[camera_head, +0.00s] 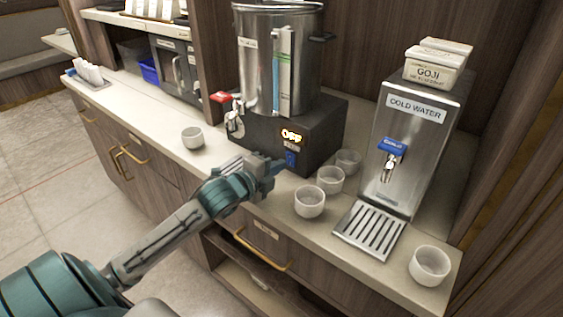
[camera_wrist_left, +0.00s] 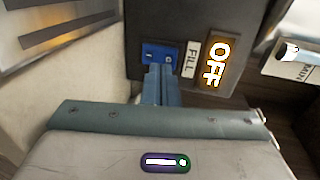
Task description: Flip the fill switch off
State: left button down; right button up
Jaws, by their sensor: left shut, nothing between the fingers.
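The blue fill switch (camera_head: 291,159) is on the front of the dark base under the steel urn (camera_head: 277,62). In the left wrist view the blue switch (camera_wrist_left: 150,52) sits beside a white FILL label (camera_wrist_left: 189,60). A lit display (camera_wrist_left: 214,64) next to the label reads OFF; it also glows in the head view (camera_head: 291,135). My left gripper (camera_head: 277,167) is shut and empty, its fingertips at the switch. In the left wrist view the fingertips (camera_wrist_left: 160,70) overlap the switch's lower part; whether they touch it I cannot tell. My right gripper is not in view.
White cups (camera_head: 309,203) stand on the counter right of my gripper, and one cup (camera_head: 192,138) stands left. A cold water dispenser (camera_head: 410,150) with a drip grate (camera_head: 369,231) is at right. The urn's red-handled tap (camera_head: 234,115) juts out at left.

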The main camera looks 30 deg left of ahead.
pick_arm(q)
jog(key=shift+w+r, duration=0.1)
jog(key=shift+w, duration=0.95)
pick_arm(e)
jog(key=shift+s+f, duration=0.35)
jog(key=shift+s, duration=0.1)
